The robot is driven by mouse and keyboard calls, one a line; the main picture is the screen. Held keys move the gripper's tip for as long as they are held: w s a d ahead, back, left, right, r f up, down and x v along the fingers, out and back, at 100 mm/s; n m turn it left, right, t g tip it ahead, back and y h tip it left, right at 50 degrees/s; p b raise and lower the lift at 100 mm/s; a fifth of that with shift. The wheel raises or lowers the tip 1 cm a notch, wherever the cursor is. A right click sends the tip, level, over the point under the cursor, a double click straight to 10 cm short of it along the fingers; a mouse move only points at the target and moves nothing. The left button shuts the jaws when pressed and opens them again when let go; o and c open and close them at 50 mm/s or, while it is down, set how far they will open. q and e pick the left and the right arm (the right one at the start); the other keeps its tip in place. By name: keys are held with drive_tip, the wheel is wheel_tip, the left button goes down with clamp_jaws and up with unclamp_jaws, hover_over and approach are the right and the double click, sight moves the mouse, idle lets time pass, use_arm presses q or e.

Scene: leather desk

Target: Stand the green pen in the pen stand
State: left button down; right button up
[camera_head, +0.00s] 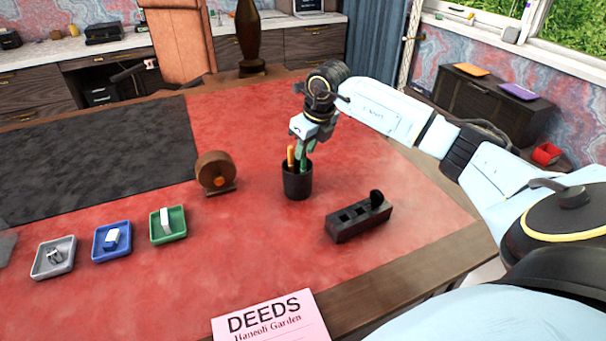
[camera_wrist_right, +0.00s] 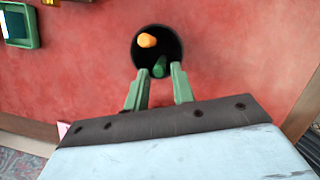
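A black round cup (camera_head: 298,184) stands upright on the red desk top, holding an orange pen (camera_head: 290,156) and a green pen. In the right wrist view, the cup (camera_wrist_right: 178,42) shows from above, with the orange pen (camera_wrist_right: 147,40) and the green pen (camera_wrist_right: 160,67) inside. My right gripper (camera_head: 304,150) is over the cup. Its green fingers (camera_wrist_right: 160,74) are spread, one on each side of the green pen's top, with gaps visible. In the head view, the pen and fingers overlap and are hard to separate. My left gripper is not in view.
A black block (camera_head: 345,231) with square holes and a round black piece stands right of the cup. A brown round object (camera_head: 215,173) stands left. Grey (camera_head: 40,271), blue (camera_head: 99,255) and green (camera_head: 158,240) trays hold small items. A pink paper (camera_head: 290,330) lies at the front.

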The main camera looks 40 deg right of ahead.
sight(303, 173)
drive_tip(key=x, duration=0.5)
drive_tip(key=shift+f+b, duration=0.15)
drive_tip(key=shift+b, duration=0.15)
clamp_jaws()
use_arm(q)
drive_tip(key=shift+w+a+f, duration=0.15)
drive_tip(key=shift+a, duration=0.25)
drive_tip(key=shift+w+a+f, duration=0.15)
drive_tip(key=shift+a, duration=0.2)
